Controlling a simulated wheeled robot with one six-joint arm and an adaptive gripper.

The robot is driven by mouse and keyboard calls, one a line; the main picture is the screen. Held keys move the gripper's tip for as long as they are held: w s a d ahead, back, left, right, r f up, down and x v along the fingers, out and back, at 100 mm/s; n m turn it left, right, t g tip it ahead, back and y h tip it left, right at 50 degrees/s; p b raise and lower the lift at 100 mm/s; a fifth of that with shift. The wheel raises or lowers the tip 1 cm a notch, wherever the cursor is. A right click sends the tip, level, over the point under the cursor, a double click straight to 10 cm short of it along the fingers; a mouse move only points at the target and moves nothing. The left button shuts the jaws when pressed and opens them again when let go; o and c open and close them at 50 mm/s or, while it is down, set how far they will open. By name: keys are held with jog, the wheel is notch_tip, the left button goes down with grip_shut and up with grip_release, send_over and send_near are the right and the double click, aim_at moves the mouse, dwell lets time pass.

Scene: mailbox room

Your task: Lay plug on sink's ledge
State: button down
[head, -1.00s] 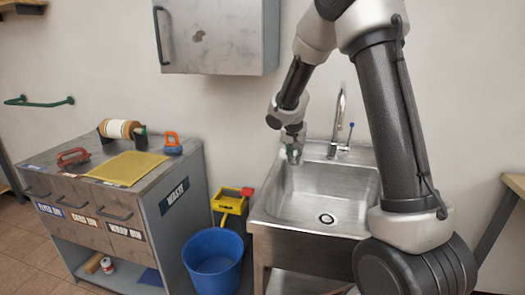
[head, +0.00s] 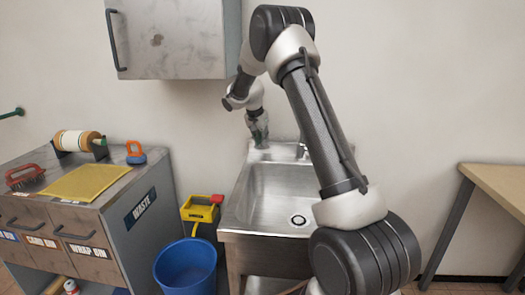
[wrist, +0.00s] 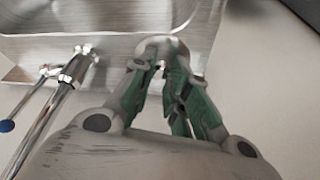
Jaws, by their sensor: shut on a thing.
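The steel sink (head: 262,190) stands against the wall, with its ledge (head: 280,152) along the back. My gripper (head: 260,143) is over the left end of this ledge. In the wrist view, my gripper (wrist: 160,62) has its green fingers drawn together at a pale grey rounded thing, the plug (wrist: 163,44), just over the steel ledge. Most of the plug is hidden by the fingers, and I cannot tell whether it touches the ledge. The drain (head: 298,220) in the basin shows a dark centre.
The tap (wrist: 62,85) with a blue-tipped lever stands beside my gripper on the ledge. A grey wall cabinet (head: 175,38) hangs at upper left. A blue bucket (head: 186,267) and yellow caddy (head: 199,212) stand left of the sink. A wooden table (head: 500,180) is at right.

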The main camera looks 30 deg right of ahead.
jog(key=w+d+f, duration=0.1)
jog(key=f, duration=0.1)
jog(key=w+d+f, duration=0.1)
jog(key=f, duration=0.1)
jog(key=w+f, duration=0.2)
jog(key=shift+d+f, duration=0.3)
jog(key=shift+d, duration=0.1)
jog(key=shift+w+d+f, duration=0.1)
jog(key=shift+w+f, duration=0.05)
jog(key=shift+f, duration=0.05)
jog(key=shift+f, duration=0.15)
jog(key=c, duration=1.4)
grip_release()
